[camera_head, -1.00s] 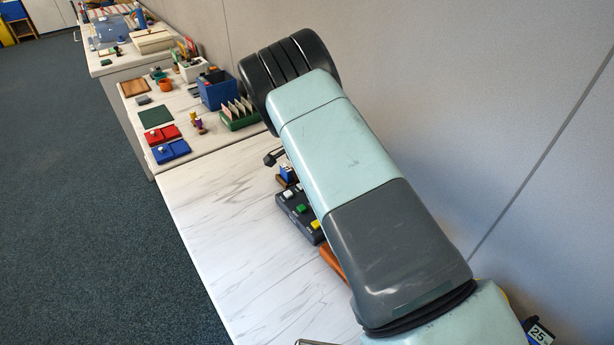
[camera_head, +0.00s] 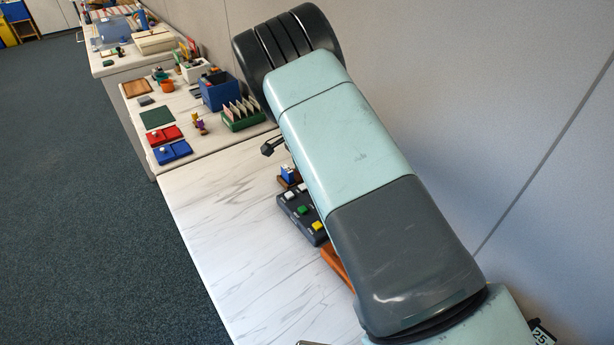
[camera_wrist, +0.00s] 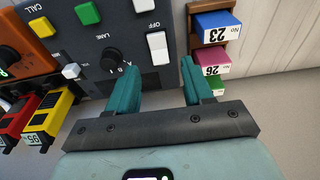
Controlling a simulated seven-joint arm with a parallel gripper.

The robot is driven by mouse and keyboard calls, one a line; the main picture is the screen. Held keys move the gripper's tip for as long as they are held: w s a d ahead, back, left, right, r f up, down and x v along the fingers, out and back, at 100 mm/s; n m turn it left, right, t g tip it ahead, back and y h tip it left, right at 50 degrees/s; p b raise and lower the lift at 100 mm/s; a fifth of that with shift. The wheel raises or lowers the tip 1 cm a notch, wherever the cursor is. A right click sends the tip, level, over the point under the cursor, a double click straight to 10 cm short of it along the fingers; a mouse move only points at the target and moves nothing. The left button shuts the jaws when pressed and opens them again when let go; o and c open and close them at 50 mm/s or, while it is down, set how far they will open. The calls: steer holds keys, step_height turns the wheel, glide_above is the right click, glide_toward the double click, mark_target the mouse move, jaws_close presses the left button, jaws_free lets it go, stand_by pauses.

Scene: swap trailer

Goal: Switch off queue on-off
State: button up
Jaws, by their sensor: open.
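A dark control panel (camera_wrist: 135,25) fills the top of the wrist view. On it a white rocker switch (camera_wrist: 158,48) has the word OFF beside it. My gripper (camera_wrist: 158,74) is open and empty, its two teal fingers apart, and the rocker lies between and just beyond the fingertips in the picture. I cannot tell whether they touch the panel. A white button, a green button (camera_wrist: 88,13), a yellow button (camera_wrist: 41,27) and a black lane knob (camera_wrist: 113,60) are also on the panel. In the head view the panel (camera_head: 302,218) shows beside my arm, which hides the gripper.
A wooden rack with numbered blocks (camera_wrist: 215,24) stands close to the right finger. Red and yellow numbered holders (camera_wrist: 50,118) and an orange unit (camera_wrist: 25,50) are on the left. The white marble tabletop (camera_head: 235,245) is clear left of the panel. A wall (camera_head: 480,90) rises behind.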

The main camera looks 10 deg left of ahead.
step_height(320, 180, up, 7)
steer(key=shift+s+a+f, duration=0.2)
steer(key=shift+s+a, duration=0.1)
steer(key=shift+s, duration=0.1)
steer(key=shift+r, duration=0.1)
steer(key=s+d+r+n+t+y, duration=0.1)
steer(key=s+d+r, duration=0.35)
steer(key=r, duration=0.35)
steer(key=s+d+r+n+y, duration=0.15)
steer(key=s+d+r, duration=0.3)
steer(key=r, duration=0.45)
steer(key=s+d+r+n+t, duration=0.1)
steer(key=s+d+r, duration=0.2)
steer(key=d+r, duration=0.4)
steer(key=s+d+r+n, duration=0.1)
steer(key=s+d+n, duration=0.1)
steer(key=s, duration=0.5)
steer(key=s+d+r+n+t+h, duration=0.1)
steer(key=s+d+r+n, duration=0.1)
steer(key=s, duration=0.6)
steer(key=s+d+r+n+t, duration=0.1)
steer(key=s+d+r+n, duration=0.1)
steer(key=s, duration=0.6)
steer(key=shift+s+d, duration=0.15)
steer(key=shift+d, duration=0.25)
steer(key=shift+r, duration=0.1)
